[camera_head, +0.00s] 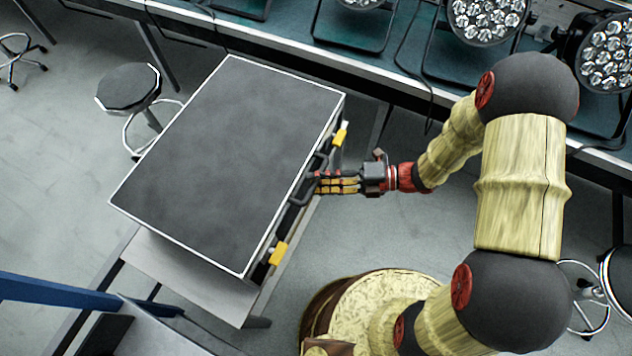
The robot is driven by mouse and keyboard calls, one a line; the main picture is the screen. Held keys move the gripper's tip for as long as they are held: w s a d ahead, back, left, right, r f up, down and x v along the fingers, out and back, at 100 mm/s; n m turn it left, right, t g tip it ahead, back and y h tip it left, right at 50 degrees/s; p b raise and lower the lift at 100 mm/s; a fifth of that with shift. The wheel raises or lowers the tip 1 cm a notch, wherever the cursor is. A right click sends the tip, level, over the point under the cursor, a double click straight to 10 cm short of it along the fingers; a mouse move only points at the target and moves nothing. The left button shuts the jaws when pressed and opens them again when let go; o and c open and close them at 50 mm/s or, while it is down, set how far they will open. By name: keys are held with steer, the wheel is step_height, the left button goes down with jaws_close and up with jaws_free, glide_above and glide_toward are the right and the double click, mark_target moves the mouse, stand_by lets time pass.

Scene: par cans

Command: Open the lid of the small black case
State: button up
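The black case (228,160) has a dark flat top with pale metal edging and lies on a small light table (190,268). Its lid looks closed. Its front side faces right, with a dark handle (309,178) in the middle and two yellow latches, one upper (340,135) and one lower (279,252). My gripper (320,184) reaches in from the right, with its fingertips at the front side next to the handle. I cannot tell whether the fingers touch the case or the handle, or how far apart they are.
A long bench (290,45) with several stage lights (487,18) and cables runs along the top. A round stool (130,88) stands left of the case, and another stool (618,275) is at the right edge. A blue bar (55,293) crosses the lower left.

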steer(key=shift+a, duration=0.5)
steer(key=c, duration=0.3)
steer(key=c, duration=0.4)
jaws_close()
